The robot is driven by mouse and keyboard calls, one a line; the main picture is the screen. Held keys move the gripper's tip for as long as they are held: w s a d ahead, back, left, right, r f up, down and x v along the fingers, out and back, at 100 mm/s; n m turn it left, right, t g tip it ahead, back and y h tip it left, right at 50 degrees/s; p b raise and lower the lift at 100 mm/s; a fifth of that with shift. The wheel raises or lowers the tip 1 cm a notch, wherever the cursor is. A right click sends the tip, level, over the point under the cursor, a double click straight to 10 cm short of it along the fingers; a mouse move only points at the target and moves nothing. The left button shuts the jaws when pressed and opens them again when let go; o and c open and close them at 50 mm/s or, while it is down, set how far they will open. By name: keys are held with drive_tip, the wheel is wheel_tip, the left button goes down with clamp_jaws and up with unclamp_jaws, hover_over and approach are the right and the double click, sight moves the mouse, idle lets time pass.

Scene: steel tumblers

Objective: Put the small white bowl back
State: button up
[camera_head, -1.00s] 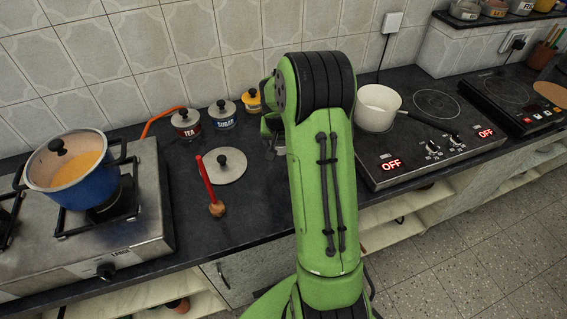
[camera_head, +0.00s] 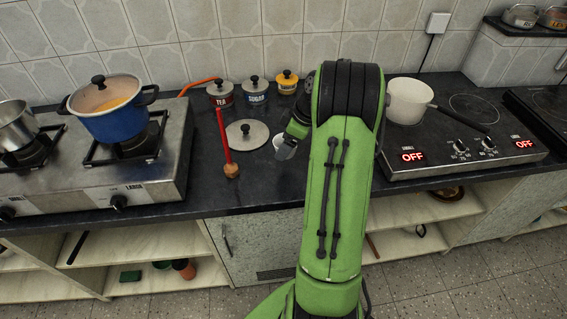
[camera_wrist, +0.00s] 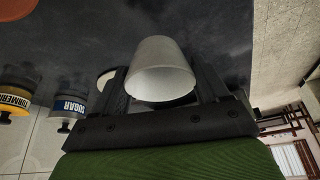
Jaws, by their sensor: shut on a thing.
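My gripper (camera_wrist: 165,92) is shut on the small white bowl (camera_wrist: 162,70), which sits between the two dark fingers in the wrist view. The bowl's open rim faces the wrist camera and its narrower end points away. In the head view, my green arm hides much of my gripper (camera_head: 290,142). A pale bit of the bowl (camera_head: 284,151) shows there over the dark counter, just left of the arm. Whether it touches the counter cannot be told.
A steel lid (camera_head: 246,136) and a red-handled wooden tool (camera_head: 228,150) lie left of my gripper. Tea (camera_head: 220,95), sugar (camera_head: 255,93) and turmeric (camera_head: 287,82) jars stand behind. A blue pot (camera_head: 108,112) is left; a white saucepan (camera_head: 408,102) sits on the right cooktop.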

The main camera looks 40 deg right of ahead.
wheel_tip(320, 180, down, 5)
drive_tip(key=shift+f+b, duration=0.1)
drive_tip(key=shift+b, duration=0.55)
drive_tip(key=shift+f, duration=0.15)
drive_tip(key=o, duration=1.1)
